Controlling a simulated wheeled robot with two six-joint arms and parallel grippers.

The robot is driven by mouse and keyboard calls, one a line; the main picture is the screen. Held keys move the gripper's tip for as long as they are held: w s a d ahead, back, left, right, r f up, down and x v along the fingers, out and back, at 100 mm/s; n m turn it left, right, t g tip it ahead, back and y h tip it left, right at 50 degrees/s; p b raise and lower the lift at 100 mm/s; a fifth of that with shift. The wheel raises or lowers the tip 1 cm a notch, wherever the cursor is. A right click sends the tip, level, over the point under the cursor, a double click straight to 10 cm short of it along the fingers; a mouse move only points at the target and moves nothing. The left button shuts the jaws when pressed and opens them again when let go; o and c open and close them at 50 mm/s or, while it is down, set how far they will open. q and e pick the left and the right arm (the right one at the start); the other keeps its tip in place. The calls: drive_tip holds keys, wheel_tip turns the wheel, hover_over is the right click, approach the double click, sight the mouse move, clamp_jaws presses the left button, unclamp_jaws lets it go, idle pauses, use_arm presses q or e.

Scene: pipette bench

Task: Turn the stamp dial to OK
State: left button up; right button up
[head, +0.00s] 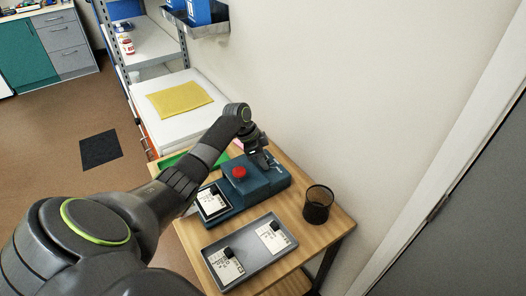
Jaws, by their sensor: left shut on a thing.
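The blue stamp machine (233,196) stands on the wooden table, with a red button (239,172) on top. My left arm comes in from the left and reaches over the machine. My left gripper (264,163) points down at the machine's far upper part, behind the red button. It is shut on a small part there, which I take to be the stamp dial. The gripper covers the dial, so its setting cannot be read. A white card (212,204) with a dark piece lies at the machine's near left end. My right gripper is out of view.
A grey tray (248,262) with two white cards lies in front of the machine. A black mesh cup (318,204) stands to the right. A green item (180,160) lies behind my arm. The wall is close behind the table.

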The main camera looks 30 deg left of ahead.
use_arm(q)
drive_tip(key=shift+d+r+n+t+y+p, duration=0.1)
drive_tip(key=shift+r+n+t+y+p, duration=0.1)
drive_tip(key=shift+n+p, duration=0.4)
drive_tip(key=shift+r+n+t+y+p, duration=0.1)
drive_tip(key=shift+n+t+p, duration=0.1)
drive_tip(key=shift+n+p, duration=0.35)
drive_tip(key=shift+f+n+y+p, duration=0.2)
drive_tip(key=shift+n+y+p, duration=0.1)
drive_tip(key=shift+n+p, duration=0.5)
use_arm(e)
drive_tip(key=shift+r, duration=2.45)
use_arm(q)
drive_tip(key=o, duration=0.7)
drive_tip(key=shift+s, duration=0.1)
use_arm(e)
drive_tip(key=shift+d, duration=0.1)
